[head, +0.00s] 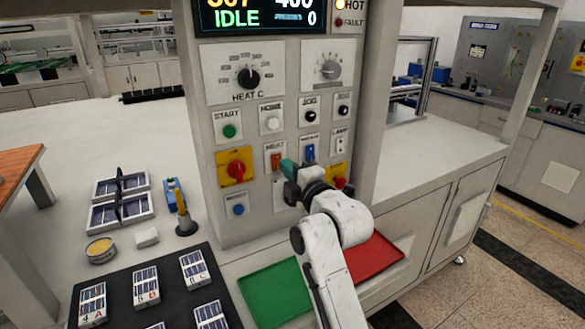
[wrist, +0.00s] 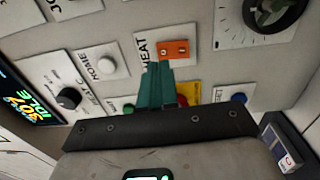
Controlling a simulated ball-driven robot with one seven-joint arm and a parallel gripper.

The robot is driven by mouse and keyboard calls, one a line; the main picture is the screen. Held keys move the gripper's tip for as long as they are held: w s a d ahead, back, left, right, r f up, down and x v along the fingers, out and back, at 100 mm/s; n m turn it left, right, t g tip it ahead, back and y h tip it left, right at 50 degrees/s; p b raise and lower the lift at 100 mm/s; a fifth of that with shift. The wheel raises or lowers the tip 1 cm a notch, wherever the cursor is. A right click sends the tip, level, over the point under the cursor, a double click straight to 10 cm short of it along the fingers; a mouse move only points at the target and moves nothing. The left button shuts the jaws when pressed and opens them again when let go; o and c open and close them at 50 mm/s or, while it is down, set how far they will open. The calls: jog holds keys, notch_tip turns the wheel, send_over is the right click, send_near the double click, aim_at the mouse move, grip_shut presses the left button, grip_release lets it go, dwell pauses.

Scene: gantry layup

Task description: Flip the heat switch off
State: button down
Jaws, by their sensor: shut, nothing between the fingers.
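The heat switch (head: 276,160) is a small orange rocker on a white plate labelled HEAT, on the front of the control panel. In the wrist view the orange rocker (wrist: 174,50) lies just beyond my fingertips, and its plate reads HEAT sideways. I cannot tell which way the rocker is set. My gripper (head: 287,165) has teal fingers and is in front of the panel, just right of the switch. In the wrist view my gripper (wrist: 158,66) is shut and empty, its tips very close to the switch; I cannot tell if they touch.
A blue switch (head: 309,152) and lamp switch (head: 340,145) sit to the right. A red rotary knob (head: 236,169) on yellow is lower left, with the green start button (head: 229,131) above. Green (head: 275,294) and red (head: 374,257) trays lie below. The display (head: 255,16) reads IDLE.

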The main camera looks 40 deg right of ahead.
jog(key=r+b+v, duration=0.1)
jog(key=b+v, duration=0.1)
jog(key=v, duration=0.8)
jog(key=shift+s+r, duration=0.15)
jog(key=shift+r, duration=0.25)
